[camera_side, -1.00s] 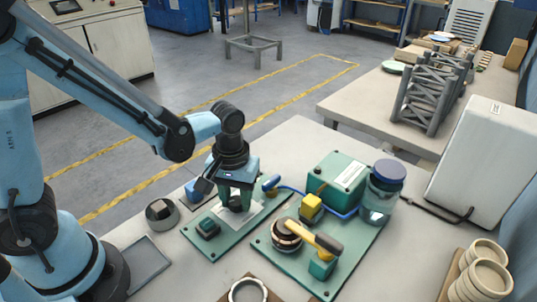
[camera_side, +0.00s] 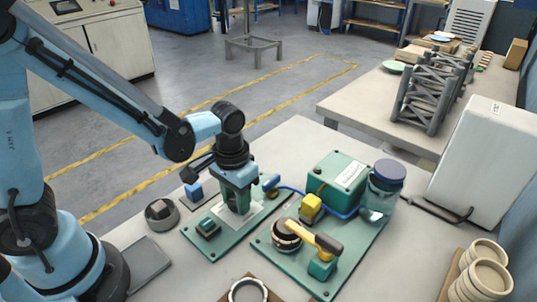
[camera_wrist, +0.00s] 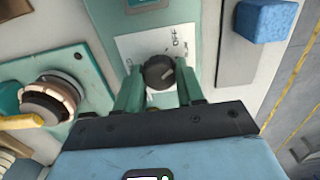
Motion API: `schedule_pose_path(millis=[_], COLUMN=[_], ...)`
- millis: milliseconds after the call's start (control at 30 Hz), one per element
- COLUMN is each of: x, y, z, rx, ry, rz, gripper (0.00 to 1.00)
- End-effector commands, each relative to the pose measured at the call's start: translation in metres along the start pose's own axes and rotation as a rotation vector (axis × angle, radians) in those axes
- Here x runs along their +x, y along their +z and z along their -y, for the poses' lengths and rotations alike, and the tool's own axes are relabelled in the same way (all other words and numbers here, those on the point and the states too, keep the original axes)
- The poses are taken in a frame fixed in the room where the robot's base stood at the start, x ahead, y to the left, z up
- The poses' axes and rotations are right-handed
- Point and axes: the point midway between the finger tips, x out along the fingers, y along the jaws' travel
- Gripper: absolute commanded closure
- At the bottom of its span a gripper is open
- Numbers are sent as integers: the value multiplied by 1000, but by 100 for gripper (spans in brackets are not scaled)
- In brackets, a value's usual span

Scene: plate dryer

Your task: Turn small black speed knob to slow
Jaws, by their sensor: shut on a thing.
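The small black knob (camera_wrist: 158,72) sits on a white dial plate (camera_wrist: 150,42) with dark printed lettering that I cannot read with certainty. A pale pointer line shows on the knob's face. My gripper (camera_wrist: 159,78) has one green finger on each side of the knob and is shut on it. In the side view my gripper (camera_side: 238,208) points straight down over the white dial plate (camera_side: 250,216) on the green base panel (camera_side: 212,246). The knob is hidden behind the fingers there.
A green-based machine with a yellow lever (camera_side: 315,237) and a round dark-topped part (camera_side: 287,235) stands to the right. A jar (camera_side: 382,190) with a blue lid stands behind. A blue block (camera_side: 193,190) and a round grey container (camera_side: 162,213) lie left.

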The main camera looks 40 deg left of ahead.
Motion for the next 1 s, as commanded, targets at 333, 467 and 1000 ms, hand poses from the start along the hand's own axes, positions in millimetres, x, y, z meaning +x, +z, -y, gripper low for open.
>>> schedule_pose_path(millis=[333, 467, 1000], x=[0, 0, 0], y=[0, 0, -1], z=[0, 0, 0], rx=[185, 219, 237], ry=[-1, -1, -1], rz=[0, 0, -1], gripper=[93, 93, 58])
